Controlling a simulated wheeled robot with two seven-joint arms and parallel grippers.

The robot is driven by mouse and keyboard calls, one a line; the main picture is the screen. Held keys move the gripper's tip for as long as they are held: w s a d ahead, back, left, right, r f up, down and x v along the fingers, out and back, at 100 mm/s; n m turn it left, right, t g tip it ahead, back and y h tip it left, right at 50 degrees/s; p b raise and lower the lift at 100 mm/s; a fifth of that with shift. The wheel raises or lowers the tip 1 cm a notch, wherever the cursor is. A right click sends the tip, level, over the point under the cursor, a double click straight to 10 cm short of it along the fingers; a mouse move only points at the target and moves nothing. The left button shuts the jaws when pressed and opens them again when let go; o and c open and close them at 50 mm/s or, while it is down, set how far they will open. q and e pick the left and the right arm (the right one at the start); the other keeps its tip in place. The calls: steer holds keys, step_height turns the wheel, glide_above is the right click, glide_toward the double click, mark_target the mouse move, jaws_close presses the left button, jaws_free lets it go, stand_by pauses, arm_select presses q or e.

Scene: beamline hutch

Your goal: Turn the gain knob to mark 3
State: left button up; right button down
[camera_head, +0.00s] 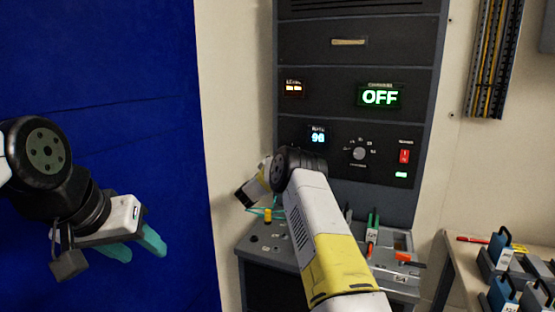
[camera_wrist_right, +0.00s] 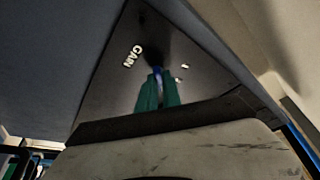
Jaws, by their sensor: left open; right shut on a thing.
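The gain knob (camera_wrist_right: 158,72) shows only as a small blue piece between the green fingertips of my right gripper (camera_wrist_right: 158,92). The white GAIN label (camera_wrist_right: 133,56) is beside it on a dark panel, with small white marks on the other side. The mark numbers are too small to read. In the head view, my right wrist hangs over the left part of the sloping console (camera_head: 255,252), and its fingertips are small and partly hidden. My left gripper (camera_head: 138,248) is open and empty in front of the blue wall, far from the console.
A rack rises behind the console, with a green OFF display (camera_head: 380,96), a rotary dial (camera_head: 359,153) and a red switch (camera_head: 404,156). A yellow cylinder (camera_head: 267,215) stands near my right fingertips. A side table (camera_head: 459,263) at right holds blue-handled devices.

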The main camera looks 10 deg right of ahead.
steer(key=shift+m+g, duration=0.4)
steer(key=shift+m, duration=0.3)
steer(key=c, duration=1.5)
jaws_free()
steer(key=v, duration=0.8)
steer(key=shift+w, duration=0.1)
